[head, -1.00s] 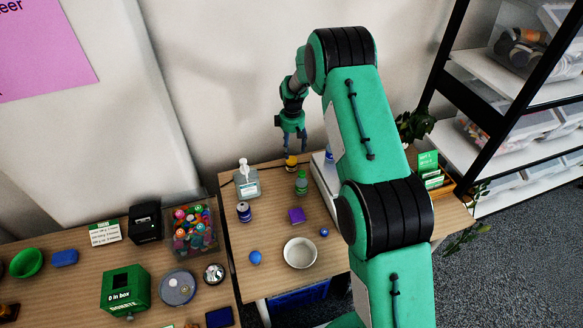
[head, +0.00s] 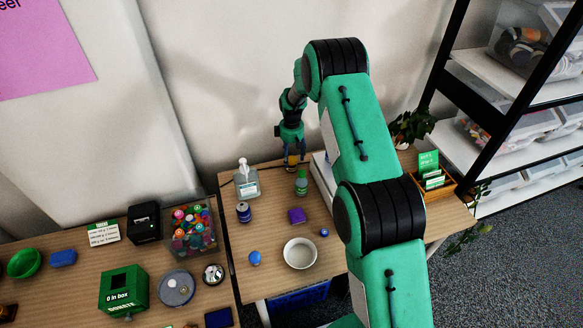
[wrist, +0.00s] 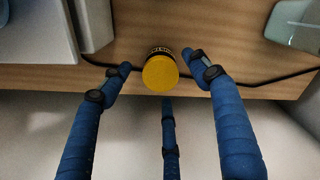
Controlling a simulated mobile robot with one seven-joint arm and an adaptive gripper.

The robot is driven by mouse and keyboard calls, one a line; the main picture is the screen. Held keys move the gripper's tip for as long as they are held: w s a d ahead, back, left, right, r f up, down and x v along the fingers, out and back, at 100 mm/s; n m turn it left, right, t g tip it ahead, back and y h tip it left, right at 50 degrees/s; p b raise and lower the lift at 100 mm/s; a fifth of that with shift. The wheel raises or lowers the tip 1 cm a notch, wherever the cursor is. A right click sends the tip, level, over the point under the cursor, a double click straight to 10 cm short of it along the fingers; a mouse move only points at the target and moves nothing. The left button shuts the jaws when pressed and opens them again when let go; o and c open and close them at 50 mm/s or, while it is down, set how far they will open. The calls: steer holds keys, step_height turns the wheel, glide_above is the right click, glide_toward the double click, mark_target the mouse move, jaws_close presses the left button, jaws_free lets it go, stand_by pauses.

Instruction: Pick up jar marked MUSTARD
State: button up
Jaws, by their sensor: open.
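The mustard jar (wrist: 160,73) has a yellow lid and a dark label band with partly visible lettering. It stands on the wooden table near the wall edge, seen from above in the wrist view. My gripper (wrist: 163,85) is open, its blue fingers spread around the jar with gaps on both sides. In the head view my gripper (head: 291,160) points down over the jar (head: 291,166), which is partly hidden by the fingers.
A sanitizer bottle (head: 246,180) stands left of the jar and a green bottle (head: 301,183) stands in front. A white device (head: 324,178) is close on the right. A dark cable (wrist: 265,82) runs behind the jar along the table edge.

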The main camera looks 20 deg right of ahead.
steer(key=shift+f, duration=1.35)
steer(key=c, duration=1.3)
